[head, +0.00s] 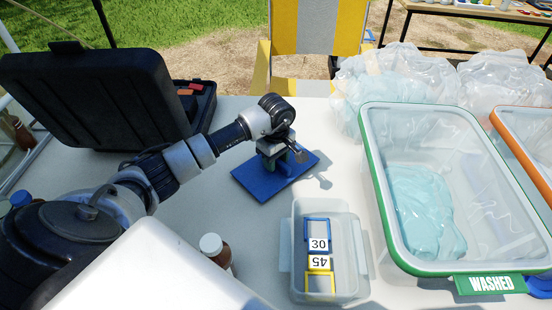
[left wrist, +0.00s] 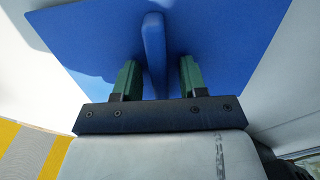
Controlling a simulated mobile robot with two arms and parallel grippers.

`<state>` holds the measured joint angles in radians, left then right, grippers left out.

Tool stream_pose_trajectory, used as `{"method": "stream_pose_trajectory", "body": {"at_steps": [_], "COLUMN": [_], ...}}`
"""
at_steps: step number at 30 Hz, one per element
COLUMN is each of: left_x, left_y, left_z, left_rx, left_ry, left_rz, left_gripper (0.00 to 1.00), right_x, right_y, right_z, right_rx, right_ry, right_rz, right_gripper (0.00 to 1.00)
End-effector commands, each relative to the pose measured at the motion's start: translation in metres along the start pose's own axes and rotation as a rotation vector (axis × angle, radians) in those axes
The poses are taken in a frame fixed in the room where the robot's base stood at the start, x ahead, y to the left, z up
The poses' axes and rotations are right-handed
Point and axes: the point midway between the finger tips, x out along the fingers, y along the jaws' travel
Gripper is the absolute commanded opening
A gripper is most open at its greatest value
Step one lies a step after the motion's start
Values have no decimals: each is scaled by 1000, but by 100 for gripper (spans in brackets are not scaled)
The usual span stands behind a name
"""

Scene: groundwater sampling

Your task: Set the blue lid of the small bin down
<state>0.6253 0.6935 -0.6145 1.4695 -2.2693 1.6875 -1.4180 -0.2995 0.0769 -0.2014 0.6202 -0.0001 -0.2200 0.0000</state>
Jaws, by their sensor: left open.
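The blue lid (head: 253,184) lies flat on the table, behind and to the left of the small clear bin (head: 354,270), which is uncovered. In the left wrist view the lid (left wrist: 95,40) is a flat blue plate with an upright handle (left wrist: 153,45). My left gripper (head: 284,158) is over the lid. Its two green fingers (left wrist: 159,76) stand apart, one on each side of the handle, with a visible gap on both sides. The small bin holds blue and yellow framed pieces marked 30 and 45. My right gripper is out of view.
A green-rimmed bin labelled WASHED (head: 489,284) stands at right, with an orange-rimmed bin (head: 510,125) beyond. Clear bags (head: 395,80) lie behind. An open black case (head: 100,100) is at back left. A white-capped brown bottle (head: 216,252) stands in front.

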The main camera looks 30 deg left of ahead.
Motion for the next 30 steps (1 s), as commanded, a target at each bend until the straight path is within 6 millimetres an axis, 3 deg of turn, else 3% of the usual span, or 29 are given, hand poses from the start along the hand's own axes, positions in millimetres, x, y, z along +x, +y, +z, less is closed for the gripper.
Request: {"method": "stream_pose_trajectory", "body": {"at_steps": [5, 12, 18, 30], "left_x": [-27, -80, -110, -122], "left_y": [1, 1, 1, 0], "left_z": [-1, -1, 0, 0], "left_rx": [1, 0, 0, -1], "left_ry": [3, 3, 1, 0], "left_rz": [6, 6, 2, 0], "left_gripper": [42, 42, 42, 42], "right_x": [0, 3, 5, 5], "right_y": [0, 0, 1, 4], "right_z": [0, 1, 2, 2], "right_rx": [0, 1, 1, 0], "right_ry": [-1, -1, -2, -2], "right_rz": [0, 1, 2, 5], "right_gripper": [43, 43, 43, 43]}}
